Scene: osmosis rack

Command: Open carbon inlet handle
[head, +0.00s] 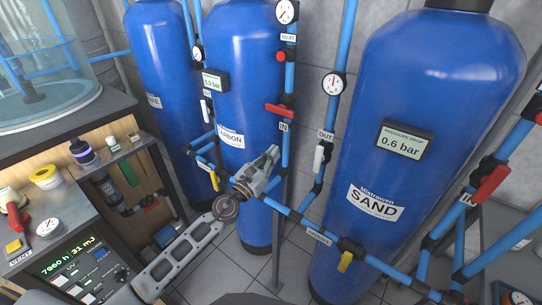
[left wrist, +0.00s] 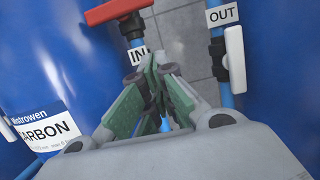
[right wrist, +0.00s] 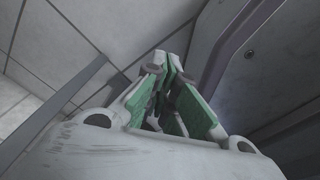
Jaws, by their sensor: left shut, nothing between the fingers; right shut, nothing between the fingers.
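The carbon inlet handle (head: 279,110) is a red lever above the IN label, on the vertical blue pipe beside the CARBON tank (head: 238,85). It lies crosswise to the pipe. In the left wrist view the red lever (left wrist: 118,11) is at the top, beyond my fingers and apart from them. My left gripper (head: 273,153) is below the handle, in front of the pipe; its fingers are shut and empty, as the left wrist view also shows (left wrist: 147,72). My right gripper (right wrist: 168,62) is shut and empty in the right wrist view, facing grey wall tiles and a metal-looking frame.
A white handle (head: 319,158) at the OUT label stands right of the left gripper. A horizontal blue pipe with yellow handles, one (head: 345,262) at lower right, crosses near the left arm. The SAND tank (head: 410,110) fills the right side. The control panel (head: 85,270) is at lower left.

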